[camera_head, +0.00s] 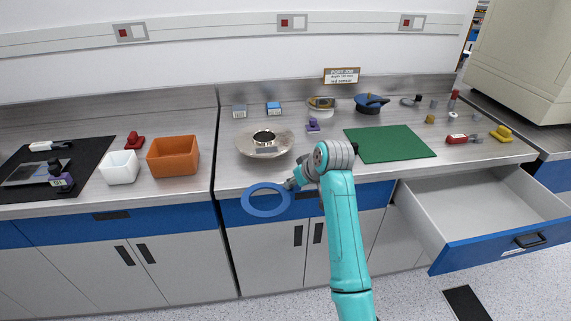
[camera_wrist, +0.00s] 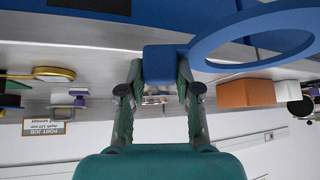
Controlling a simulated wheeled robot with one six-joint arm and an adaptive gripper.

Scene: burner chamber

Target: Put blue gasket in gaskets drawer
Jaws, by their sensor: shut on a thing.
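The blue gasket (camera_head: 249,208) is a flat ring with a small block-like tab. My gripper (camera_head: 291,184) is shut on that tab and holds the ring out to the left, in front of the counter's front edge. In the wrist view the gripper (camera_wrist: 160,82) grips the blue tab from both sides, and the gasket ring (camera_wrist: 197,52) extends to the upper right. An open drawer (camera_head: 453,218) with a blue front stands out at the right, below the counter. Its visible inside is empty. Its label is too small to read.
A round metal flange (camera_head: 245,146) and a green mat (camera_head: 409,151) lie on the counter. An orange bin (camera_head: 172,157) and a white bin (camera_head: 119,168) stand at the left. A sign (camera_head: 341,75) stands at the back. Small parts lie at the right. Open floor lies before the cabinets.

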